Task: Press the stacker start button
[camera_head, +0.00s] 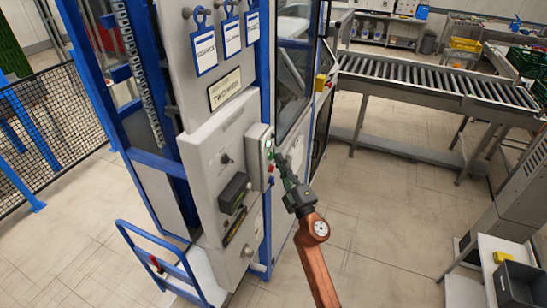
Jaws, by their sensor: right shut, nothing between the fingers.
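The stacker's button box (258,158) is a pale upright box on the side of the blue-framed machine. I cannot tell whether the tips touch a button. My orange right arm comes up from the bottom. My left gripper is out of view.
A grey control panel (205,150) with dark handles is left of the box. A roller conveyor (430,80) runs at the back right. A blue rail (150,250) stands low at the left. A dark bin (520,285) sits at lower right. Floor right of the machine is clear.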

